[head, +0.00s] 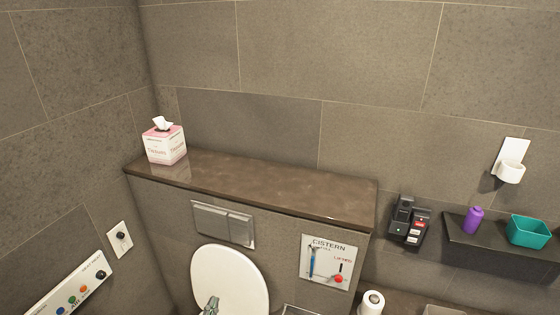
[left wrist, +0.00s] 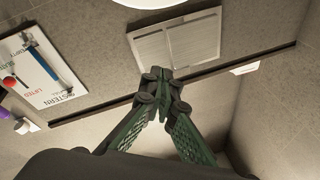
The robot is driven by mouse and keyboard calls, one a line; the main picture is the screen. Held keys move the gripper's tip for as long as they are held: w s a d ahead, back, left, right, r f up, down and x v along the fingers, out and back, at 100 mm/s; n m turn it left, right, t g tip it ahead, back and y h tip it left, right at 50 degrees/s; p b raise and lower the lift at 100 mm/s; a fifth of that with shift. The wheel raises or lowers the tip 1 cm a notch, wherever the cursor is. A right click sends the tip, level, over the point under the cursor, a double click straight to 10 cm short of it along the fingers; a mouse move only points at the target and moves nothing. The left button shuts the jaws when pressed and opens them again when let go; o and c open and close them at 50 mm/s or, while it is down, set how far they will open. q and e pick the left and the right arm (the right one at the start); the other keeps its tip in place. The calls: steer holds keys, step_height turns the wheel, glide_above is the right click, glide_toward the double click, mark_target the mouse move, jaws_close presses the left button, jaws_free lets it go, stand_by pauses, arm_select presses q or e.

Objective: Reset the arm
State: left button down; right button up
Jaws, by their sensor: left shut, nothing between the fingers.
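My left gripper (head: 211,304) shows at the bottom edge of the head view, in front of the raised white toilet lid (head: 230,275). Its green fingers meet at the tips in the left wrist view (left wrist: 162,78), with nothing between them. In that view the tips overlap the lower part of the metal flush plate (left wrist: 178,40); whether they touch it cannot be told. The arm behind the gripper is mostly hidden below the head view. My right gripper is in neither view.
A brown ledge (head: 270,188) above the flush plate (head: 224,223) holds a pink tissue box (head: 165,145). A cistern panel (head: 327,262) with a blue handle and red knob is right of the lid. A dark shelf (head: 495,248) carries a purple bottle (head: 474,219) and teal bin (head: 527,232).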

arm_select(q)
steer(key=s+a+f+n+g+y, duration=0.2)
steer(key=s+a+f+g, duration=0.3)
steer(key=f, duration=0.3)
steer(key=s+a+f+n+g+y, duration=0.1)
steer(key=s+a+f+n+g, duration=0.1)
steer(key=s+a+f+g, duration=0.4)
steer(key=s+a+f+n+g+y, duration=0.15)
steer(key=s+f+g, duration=0.25)
steer(key=s, duration=0.8)
steer(key=s+a+f+n+g, duration=0.25)
steer(key=s+f, duration=0.25)
steer(key=s, duration=0.7)
steer(key=s+d+f+m+g, duration=0.1)
steer(key=s+f, duration=0.1)
steer(key=f, duration=1.3)
steer(key=s+d+f+g, duration=0.1)
steer(key=s+f, duration=0.1)
steer(key=f, duration=1.3)
steer(key=s+f+g, duration=0.1)
steer(key=s+f, duration=1.4)
steer(key=s, duration=0.4)
steer(key=shift+m, duration=0.3)
